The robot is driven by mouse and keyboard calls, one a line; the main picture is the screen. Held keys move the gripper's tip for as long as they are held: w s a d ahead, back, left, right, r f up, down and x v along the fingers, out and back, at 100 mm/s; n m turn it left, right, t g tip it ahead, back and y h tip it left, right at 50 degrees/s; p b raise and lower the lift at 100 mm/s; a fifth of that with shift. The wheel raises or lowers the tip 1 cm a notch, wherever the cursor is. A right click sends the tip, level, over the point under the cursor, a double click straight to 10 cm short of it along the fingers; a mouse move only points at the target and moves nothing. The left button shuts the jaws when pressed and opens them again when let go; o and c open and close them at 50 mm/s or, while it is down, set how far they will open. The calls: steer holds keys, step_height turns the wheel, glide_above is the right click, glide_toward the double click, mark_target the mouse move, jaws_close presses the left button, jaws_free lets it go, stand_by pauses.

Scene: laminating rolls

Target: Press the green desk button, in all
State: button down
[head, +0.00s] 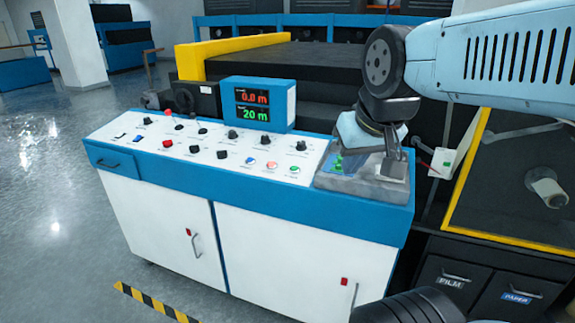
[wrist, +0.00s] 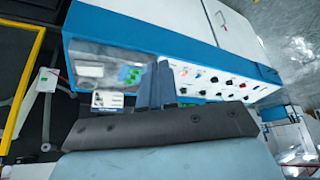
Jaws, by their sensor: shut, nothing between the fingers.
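The blue-and-white control desk (head: 215,160) carries rows of knobs and coloured buttons. A small green button (head: 294,169) appears at the right end of its front row, beside a pink one. A larger green patch (head: 337,165) shows on the grey panel at the desk's right end, and also in the wrist view (wrist: 131,75); I cannot tell what it is. My gripper (head: 385,172) is over that grey panel, right of the button row. In the wrist view its fingers (wrist: 158,82) are together and empty, beside the green patch. I cannot tell whether they touch the panel.
A display (head: 258,104) reading 0.0 m and 20 m stands at the desk's back. A yellow-edged machine (head: 250,47) lies behind. A yellow-framed dark panel (head: 520,190) and bins marked FILM and PAPER (head: 500,290) are at the right. The floor at the left is open.

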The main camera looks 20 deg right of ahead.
steer(key=w+a+m+y, duration=0.3)
steer(key=w+a+m, duration=0.15)
steer(key=w, duration=0.55)
steer(key=m+t+y, duration=0.2)
steer(key=m+t, duration=0.1)
steer(key=m, duration=1.2)
glide_above(295, 169)
steer(key=s, duration=0.2)
step_height(295, 169, down, 10)
steer(key=shift+a, duration=0.4)
steer(key=shift+f+n, duration=0.1)
steer(key=shift+n, duration=0.15)
steer(key=shift+w+d+f, duration=0.15)
steer(key=shift+w+f, duration=0.05)
steer(key=shift+f, duration=1.2)
steer(key=shift+w+d+f, duration=0.1)
steer(key=shift+w+f, duration=0.05)
steer(key=shift+f, duration=1.25)
steer(key=shift+w+d+f, duration=0.15)
steer(key=shift+w+f, duration=0.05)
steer(key=shift+f, duration=1.2)
steer(key=shift+f, duration=0.55)
